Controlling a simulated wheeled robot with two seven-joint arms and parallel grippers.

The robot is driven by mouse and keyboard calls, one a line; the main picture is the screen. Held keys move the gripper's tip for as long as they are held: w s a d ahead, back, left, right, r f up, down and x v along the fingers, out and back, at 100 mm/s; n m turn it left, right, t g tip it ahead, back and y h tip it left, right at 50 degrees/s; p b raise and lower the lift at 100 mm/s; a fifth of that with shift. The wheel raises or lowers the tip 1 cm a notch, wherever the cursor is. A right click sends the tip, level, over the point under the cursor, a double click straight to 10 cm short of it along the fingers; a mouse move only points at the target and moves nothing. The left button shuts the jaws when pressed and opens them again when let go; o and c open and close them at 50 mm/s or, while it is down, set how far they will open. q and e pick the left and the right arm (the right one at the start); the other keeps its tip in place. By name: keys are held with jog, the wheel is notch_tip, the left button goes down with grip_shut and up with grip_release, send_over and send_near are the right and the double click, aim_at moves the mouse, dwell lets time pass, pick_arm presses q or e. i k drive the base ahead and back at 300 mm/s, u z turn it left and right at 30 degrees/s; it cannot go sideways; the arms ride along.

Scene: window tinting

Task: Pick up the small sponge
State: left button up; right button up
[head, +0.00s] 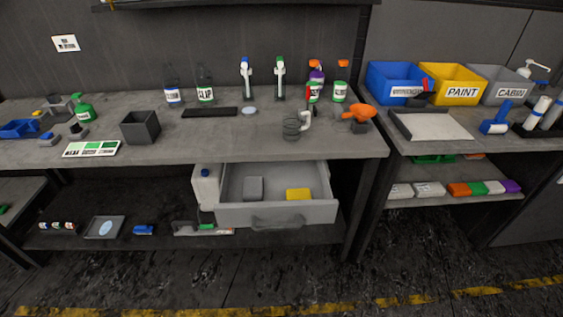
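An open grey drawer (278,214) sticks out below the main workbench. Inside it, toward the right, lies a small yellow block (298,194) that looks like a sponge. A grey block (253,188) lies in the same drawer at the left, apart from the yellow one. I cannot tell for certain from the picture which of the two is the small sponge. Neither of my grippers shows in the head view.
The workbench top (330,150) overhangs the drawer's back. A white jug (205,188) stands close to the drawer's left side. The floor in front is clear.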

aim_at(291, 194)
jog(key=k, duration=0.65)
jog(key=z, duration=0.5)
jog(key=i, duration=1.4)
jog(key=u, duration=0.5)
